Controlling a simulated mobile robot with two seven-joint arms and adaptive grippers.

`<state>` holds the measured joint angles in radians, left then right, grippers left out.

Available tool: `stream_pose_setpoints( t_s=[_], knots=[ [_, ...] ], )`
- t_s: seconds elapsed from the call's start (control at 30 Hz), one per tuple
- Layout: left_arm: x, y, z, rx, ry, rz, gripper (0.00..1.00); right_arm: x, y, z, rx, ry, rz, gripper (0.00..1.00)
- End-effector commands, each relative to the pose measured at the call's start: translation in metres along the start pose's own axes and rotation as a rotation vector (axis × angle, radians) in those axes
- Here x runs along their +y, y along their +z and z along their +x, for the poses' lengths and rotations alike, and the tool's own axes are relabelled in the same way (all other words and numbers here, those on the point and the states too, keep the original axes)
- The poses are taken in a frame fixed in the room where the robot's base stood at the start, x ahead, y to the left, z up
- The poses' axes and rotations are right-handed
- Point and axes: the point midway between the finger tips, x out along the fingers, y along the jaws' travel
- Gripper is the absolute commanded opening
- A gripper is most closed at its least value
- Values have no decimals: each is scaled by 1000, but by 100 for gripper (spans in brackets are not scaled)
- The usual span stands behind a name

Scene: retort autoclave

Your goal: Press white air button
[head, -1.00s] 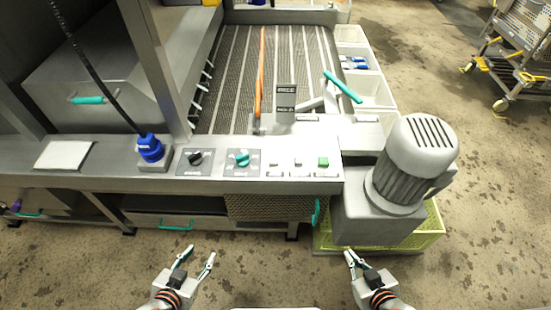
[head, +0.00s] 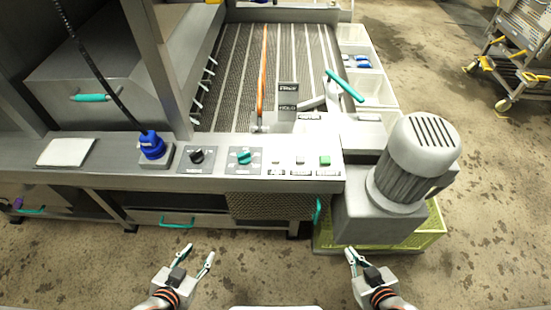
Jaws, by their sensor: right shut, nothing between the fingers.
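The control panel (head: 215,174) along the machine's front edge has a row of small buttons at its right end. A whitish button (head: 276,161) is on the left, a pale grey-white button (head: 300,160) in the middle and a green button (head: 324,161) on the right. Small labels sit below them, too small to read. My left gripper (head: 197,253) is open and empty over the floor, below and left of the buttons. My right gripper (head: 351,252) is shut and empty, below and right of the buttons. Neither touches the panel.
A black knob (head: 197,156), a teal knob (head: 243,157) and a blue plug (head: 152,146) are left of the buttons. A large grey motor (head: 412,160) rises right of the panel above a yellow-green crate (head: 432,228). The floor in front is clear.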

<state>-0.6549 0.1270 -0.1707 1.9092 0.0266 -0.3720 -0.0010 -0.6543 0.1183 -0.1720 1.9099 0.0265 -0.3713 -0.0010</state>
Motion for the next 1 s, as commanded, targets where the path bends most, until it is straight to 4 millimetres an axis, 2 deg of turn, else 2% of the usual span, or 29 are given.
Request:
stream_pose_setpoints(
  t_s=[0.4, 1.0],
  knots=[
    [4, -5, 2, 7, -1, -16, 40, 0, 0, 0, 0, 1, 3, 0],
    [2, 0, 0, 0, 2, -1, 40, 1, 2, -1, -7, -1, -7, 0]
  ],
)
